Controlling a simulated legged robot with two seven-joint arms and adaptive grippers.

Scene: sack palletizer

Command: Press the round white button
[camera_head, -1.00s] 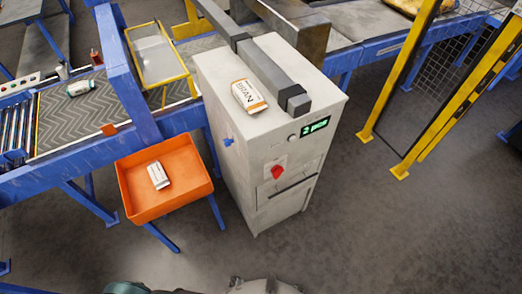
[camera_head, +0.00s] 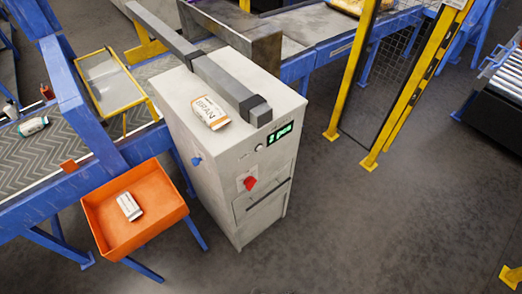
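The round white button (camera_head: 259,147) is small and sits on the upper front face of a tall pale grey cabinet (camera_head: 205,172). It is just left of a lit green display (camera_head: 279,133) that shows a piece count. Below it is a red rotary switch (camera_head: 250,183), and a blue knob (camera_head: 196,161) is on the cabinet's left side. Nothing touches the button or covers it. Neither of my grippers shows in the head view.
A small sack marked BRAN (camera_head: 210,113) lies on the cabinet top beside a dark grey bar (camera_head: 224,82). An orange tray (camera_head: 160,231) holding a white packet (camera_head: 129,207) stands left. A blue-framed conveyor is behind it. Yellow posts (camera_head: 418,88) stand right; the floor before the cabinet is clear.

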